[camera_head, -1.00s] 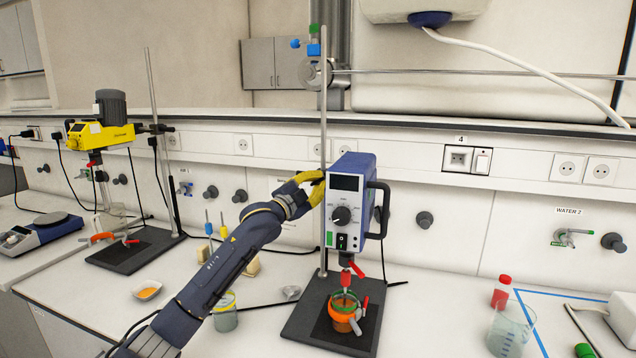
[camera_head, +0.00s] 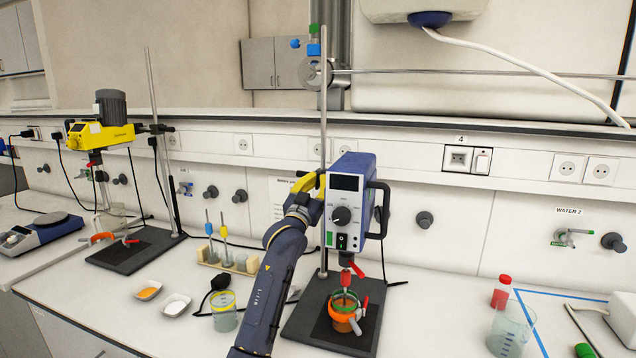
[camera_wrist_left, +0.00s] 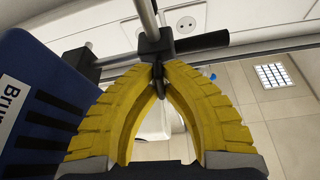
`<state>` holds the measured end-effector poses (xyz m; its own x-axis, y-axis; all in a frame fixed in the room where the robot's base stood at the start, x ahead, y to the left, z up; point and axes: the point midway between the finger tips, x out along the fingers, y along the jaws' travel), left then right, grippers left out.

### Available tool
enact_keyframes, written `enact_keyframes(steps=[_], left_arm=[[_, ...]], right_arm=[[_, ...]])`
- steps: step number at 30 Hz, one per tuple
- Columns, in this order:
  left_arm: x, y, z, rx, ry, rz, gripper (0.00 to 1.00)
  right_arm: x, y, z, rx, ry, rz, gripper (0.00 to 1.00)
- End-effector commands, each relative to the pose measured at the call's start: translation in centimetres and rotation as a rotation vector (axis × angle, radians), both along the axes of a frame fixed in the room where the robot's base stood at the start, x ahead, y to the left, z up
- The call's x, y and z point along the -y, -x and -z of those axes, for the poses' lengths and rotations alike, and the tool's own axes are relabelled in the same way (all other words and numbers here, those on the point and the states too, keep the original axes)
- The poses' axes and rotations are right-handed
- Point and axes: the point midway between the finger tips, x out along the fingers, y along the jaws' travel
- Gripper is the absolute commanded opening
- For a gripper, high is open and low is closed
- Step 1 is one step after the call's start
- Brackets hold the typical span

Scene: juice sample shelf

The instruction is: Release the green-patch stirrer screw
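The blue stirrer (camera_head: 354,200) with a green patch (camera_head: 330,238) on its front hangs on an upright metal rod (camera_head: 323,110). Its beater reaches into an orange vessel (camera_head: 342,325). My left gripper (camera_head: 312,181) is behind the stirrer's left side, at the rod. In the left wrist view, its yellow fingers (camera_wrist_left: 160,72) converge below the dark clamp (camera_wrist_left: 155,45), with their tips closed about a small dark screw (camera_wrist_left: 159,88). The screw's far end is partly hidden between the fingers. In the head view the screw is hidden. My right gripper is not in view.
A yellow stirrer (camera_head: 100,135) stands on another stand at the left. A rack (camera_head: 228,262) with stirring tools, a beaker (camera_head: 225,312) and small dishes (camera_head: 175,305) lie left of my arm. A glass beaker (camera_head: 508,330) and red-capped bottle (camera_head: 501,292) stand at right.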

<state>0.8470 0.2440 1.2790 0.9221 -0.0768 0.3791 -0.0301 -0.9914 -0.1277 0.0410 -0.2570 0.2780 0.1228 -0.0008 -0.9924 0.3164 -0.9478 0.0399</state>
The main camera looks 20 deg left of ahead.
Motion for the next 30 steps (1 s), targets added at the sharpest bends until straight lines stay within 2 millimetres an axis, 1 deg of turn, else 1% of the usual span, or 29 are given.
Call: enact_keyframes(steps=[3, 10, 26, 27, 30], left_arm=[[0.06, 0.01, -0.03, -0.001, 0.059, 0.001, 0.0], [0.06, 0.01, -0.06, -0.003, 0.125, 0.001, 0.0], [-0.03, 0.02, -0.1, -0.002, 0.144, 0.0, 0.0], [-0.03, 0.01, -0.11, -0.002, 0.144, 0.0, 0.08], [-0.03, 0.02, -0.1, -0.002, 0.144, 0.0, 0.2]], right_arm=[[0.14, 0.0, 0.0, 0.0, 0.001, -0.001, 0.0], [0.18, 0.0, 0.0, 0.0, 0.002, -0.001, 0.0], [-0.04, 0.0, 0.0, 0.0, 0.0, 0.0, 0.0], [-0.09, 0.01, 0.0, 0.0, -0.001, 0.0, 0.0], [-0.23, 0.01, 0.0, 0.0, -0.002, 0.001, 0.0]])
